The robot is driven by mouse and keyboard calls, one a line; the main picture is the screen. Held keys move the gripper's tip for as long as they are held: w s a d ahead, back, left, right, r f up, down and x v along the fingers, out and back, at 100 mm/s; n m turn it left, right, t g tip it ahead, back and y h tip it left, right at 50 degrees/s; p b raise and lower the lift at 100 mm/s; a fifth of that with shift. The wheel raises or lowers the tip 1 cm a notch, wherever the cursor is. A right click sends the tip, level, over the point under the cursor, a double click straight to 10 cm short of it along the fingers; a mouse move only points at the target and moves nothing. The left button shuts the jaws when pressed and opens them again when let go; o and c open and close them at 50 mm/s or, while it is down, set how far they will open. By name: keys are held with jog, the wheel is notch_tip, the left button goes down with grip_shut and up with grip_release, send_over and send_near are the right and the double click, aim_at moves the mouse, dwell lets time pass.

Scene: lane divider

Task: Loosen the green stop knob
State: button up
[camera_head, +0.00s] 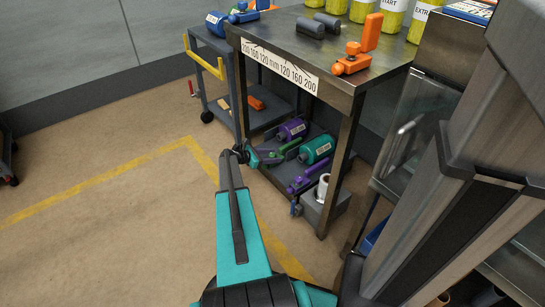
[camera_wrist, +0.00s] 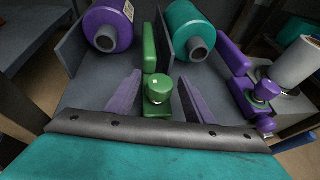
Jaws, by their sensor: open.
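The green stop (camera_wrist: 150,48) lies on the grey lower shelf between a purple roller (camera_wrist: 106,26) and a teal roller (camera_wrist: 188,32). Its round green knob (camera_wrist: 158,90) stands at the near end and has a small pale mark on top. My gripper (camera_wrist: 160,82) is open, with one lavender finger on each side of the knob and visible gaps between. I cannot tell how deep the fingers reach around it. In the head view my gripper (camera_head: 270,158) is at the shelf's front left, and the green stop (camera_head: 291,146) is partly hidden.
Thin grey dividers flank the rollers. The worktable's top (camera_head: 290,43) overhangs the shelf. A cart (camera_head: 208,62) stands to the left.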

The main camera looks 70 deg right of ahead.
jog(key=p+v, duration=0.4)
jog(key=v, duration=0.9)
jog(key=shift+w+a, duration=0.2)
jog(key=shift+r, duration=0.1)
